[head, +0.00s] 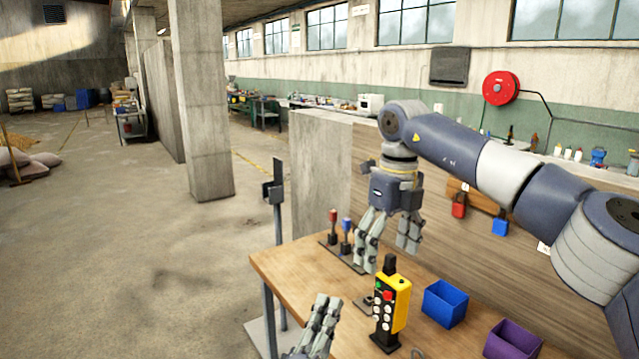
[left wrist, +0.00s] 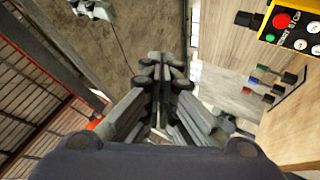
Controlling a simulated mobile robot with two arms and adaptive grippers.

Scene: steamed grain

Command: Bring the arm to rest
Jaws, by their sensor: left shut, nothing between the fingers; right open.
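My left gripper (head: 326,302) shows at the bottom of the head view, by the table's front left edge. Its fingers are together with nothing between them. In the left wrist view its fingers (left wrist: 160,75) point up the picture and meet at the tips. My right gripper (head: 387,258) hangs from the arm that comes in from the right, above the table. Its fingers point down, spread apart and empty. It is above and behind the yellow and black control box (head: 391,308), which also shows in the left wrist view (left wrist: 292,28).
The wooden table (head: 290,263) bears a blue bin (head: 445,303), a purple bin (head: 512,341) and red and blue levers (head: 340,231). A wooden panel (head: 430,205) stands behind it. A dark post (head: 278,205) stands at its left. Open floor lies further left.

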